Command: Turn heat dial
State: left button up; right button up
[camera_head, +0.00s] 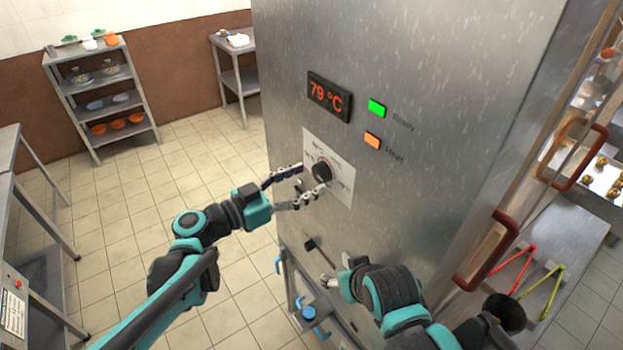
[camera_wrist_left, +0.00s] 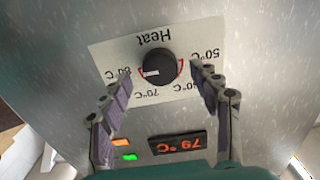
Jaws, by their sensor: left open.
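The black round heat dial (camera_head: 322,172) sits on a white scale plate (camera_head: 343,190) on the steel cabinet front. In the left wrist view the dial (camera_wrist_left: 159,66) is seen upside down, with temperature marks and "Heat" printed around it. My left gripper (camera_head: 306,185) is open in front of the dial. In the wrist view its fingers (camera_wrist_left: 160,82) stand on either side of the dial, apart from it. A red display (camera_head: 329,95) reads 79 °C. My right gripper (camera_head: 330,284) is low in front of the cabinet; its jaw state is unclear.
A green Ready light (camera_head: 377,108) and an orange Heat light (camera_head: 372,141) are on the cabinet. Red handles (camera_head: 487,251) stick out at the right, near tongs (camera_head: 540,290) on a steel table. A shelf rack (camera_head: 100,95) stands at the back left. Tiled floor between is clear.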

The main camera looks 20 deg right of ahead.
pick_arm(q)
jog(key=shift+x, duration=1.1)
jog(key=c, duration=1.2)
jog(key=shift+o, duration=0.2)
jog(key=shift+n, duration=0.3)
jog(key=n, duration=0.5)
jog(key=shift+p, duration=0.3)
jog(key=n, duration=0.6)
